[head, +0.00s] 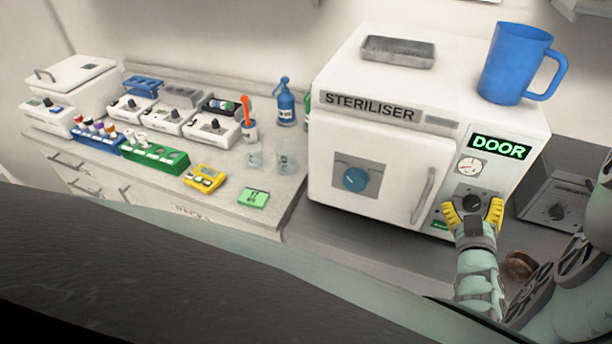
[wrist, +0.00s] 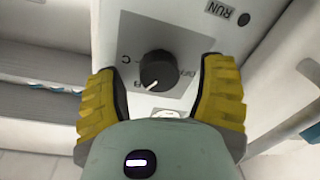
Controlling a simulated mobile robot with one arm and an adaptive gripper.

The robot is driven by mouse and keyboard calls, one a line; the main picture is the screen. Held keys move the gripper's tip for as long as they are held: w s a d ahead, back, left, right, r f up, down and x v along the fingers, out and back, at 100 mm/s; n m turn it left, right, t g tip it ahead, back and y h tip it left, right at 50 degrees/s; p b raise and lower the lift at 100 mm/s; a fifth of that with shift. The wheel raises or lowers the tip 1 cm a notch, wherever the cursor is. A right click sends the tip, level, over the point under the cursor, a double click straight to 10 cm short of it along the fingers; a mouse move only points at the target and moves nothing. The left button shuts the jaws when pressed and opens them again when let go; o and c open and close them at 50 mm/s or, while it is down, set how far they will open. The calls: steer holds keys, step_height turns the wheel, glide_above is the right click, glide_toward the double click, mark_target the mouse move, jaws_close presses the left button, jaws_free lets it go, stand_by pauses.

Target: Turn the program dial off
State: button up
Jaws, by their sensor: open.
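The white steriliser (head: 450,120) stands on the counter at the right, with a display reading DOOR (head: 499,147) at its upper right. Its black program dial (head: 472,200) is on the panel right of the door, under a round gauge. In the wrist view the dial (wrist: 156,70) shows with a white pointer mark toward its lower left; the lettering around it is partly hidden. My gripper (head: 473,212) is open in front of the dial. In the wrist view its yellow fingers (wrist: 163,92) stand either side of the dial, apart from it.
A blue jug (head: 514,64) and a metal tray (head: 398,50) sit on top. A grey box with a knob (head: 560,200) stands at right. Racks and small devices fill the left counter.

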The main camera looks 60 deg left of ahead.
steer(key=shift+a, duration=0.1)
jaws_close()
stand_by(0.6)
